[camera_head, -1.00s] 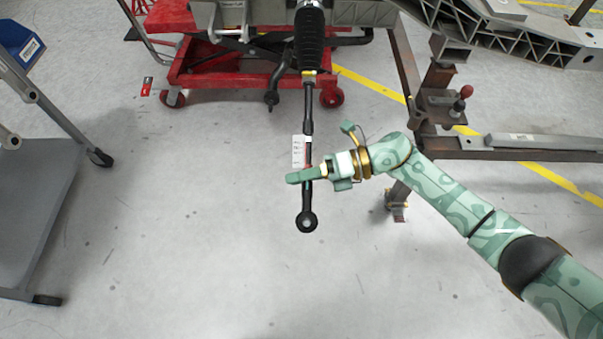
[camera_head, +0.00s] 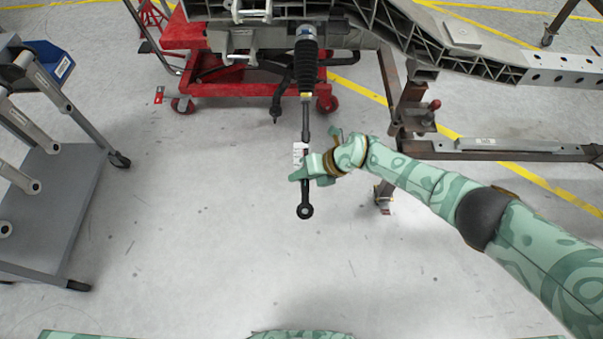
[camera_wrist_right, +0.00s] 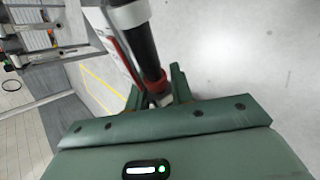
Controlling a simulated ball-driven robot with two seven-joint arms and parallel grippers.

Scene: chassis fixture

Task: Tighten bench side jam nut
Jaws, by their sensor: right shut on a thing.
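A black tie rod (camera_head: 306,122) hangs from a ribbed black boot (camera_head: 306,66) and ends in a ring-shaped rod end (camera_head: 305,211). My right gripper (camera_head: 303,172) is across the rod a little above the rod end, coming from the right. In the right wrist view, its green fingers (camera_wrist_right: 158,95) are shut on a pale metal piece at the rod, which looks like the jam nut (camera_wrist_right: 158,98). The fingers partly hide the nut. A white label (camera_head: 299,153) is on the rod just above the gripper. My left gripper is not in view.
A red lift cart (camera_head: 190,88) stands under the grey chassis (camera_head: 350,14) at the back. A brown steel stand (camera_head: 393,85) with a red-knobbed clamp (camera_head: 434,104) is to the right. A grey trolley (camera_head: 60,200) is at left. The floor in front is clear.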

